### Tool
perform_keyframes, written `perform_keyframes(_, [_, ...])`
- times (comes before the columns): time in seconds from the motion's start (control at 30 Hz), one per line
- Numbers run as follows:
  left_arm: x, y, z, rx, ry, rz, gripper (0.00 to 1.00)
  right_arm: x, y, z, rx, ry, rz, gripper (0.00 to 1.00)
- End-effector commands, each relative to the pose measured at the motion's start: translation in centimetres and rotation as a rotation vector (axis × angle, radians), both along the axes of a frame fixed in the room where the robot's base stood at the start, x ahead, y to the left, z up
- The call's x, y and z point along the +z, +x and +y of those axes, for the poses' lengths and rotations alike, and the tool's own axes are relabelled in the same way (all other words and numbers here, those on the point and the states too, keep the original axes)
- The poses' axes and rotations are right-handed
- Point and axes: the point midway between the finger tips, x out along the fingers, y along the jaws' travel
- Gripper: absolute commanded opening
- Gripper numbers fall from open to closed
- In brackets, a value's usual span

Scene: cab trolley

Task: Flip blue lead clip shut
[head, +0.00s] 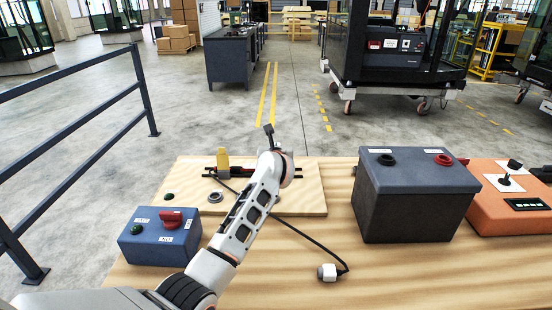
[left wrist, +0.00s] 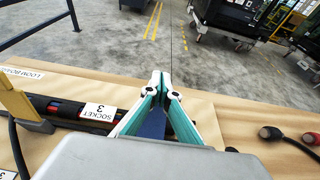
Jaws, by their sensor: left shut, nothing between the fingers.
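My left gripper (left wrist: 160,86) is shut and empty, its two teal fingers together over the board in the left wrist view. In the head view my wrist hides most of it. A blue piece (left wrist: 153,126), which looks like the blue lead clip, shows just under and between the fingers. Whether the fingers touch it, and how far it is closed, I cannot tell. The dark lead bundle (left wrist: 65,108) runs along the wooden board (head: 305,200) beside it, with a "SOCKET 3" label (left wrist: 98,112). A yellow clip (head: 222,160) stands upright to the left. My right gripper is out of view.
A blue switch box (head: 150,250) stands at the left of the bench. A dark battery box (head: 415,205) and an orange unit (head: 495,215) stand at the right. The front middle of the bench is otherwise clear.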

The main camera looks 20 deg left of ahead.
Motion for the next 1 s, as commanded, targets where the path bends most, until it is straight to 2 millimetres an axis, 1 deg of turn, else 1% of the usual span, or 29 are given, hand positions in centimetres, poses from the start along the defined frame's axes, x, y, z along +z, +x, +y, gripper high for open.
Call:
perform_keyframes(0.07, [-0.4,0.2,0.0,-0.001,-0.001,0.001,0.0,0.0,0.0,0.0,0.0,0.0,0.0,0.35])
perform_keyframes(0.1, [-0.2,0.4,0.0,0.001,-0.014,0.025,0.0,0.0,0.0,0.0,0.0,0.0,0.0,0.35])
perform_keyframes(0.27, [-0.9,0.7,0.1,0.0,-0.041,0.128,0.0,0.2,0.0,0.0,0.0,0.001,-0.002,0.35])
perform_keyframes(0.33, [-1.4,0.7,0.1,-0.001,-0.039,0.13,0.0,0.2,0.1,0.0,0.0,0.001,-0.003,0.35])
perform_keyframes(0.67, [-1.3,0.6,0.1,-0.001,-0.038,0.127,0.0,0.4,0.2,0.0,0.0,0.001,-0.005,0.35])
perform_keyframes(1.0, [-1.8,-0.7,-0.2,0.0,-0.038,0.128,0.0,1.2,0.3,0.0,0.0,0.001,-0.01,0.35])
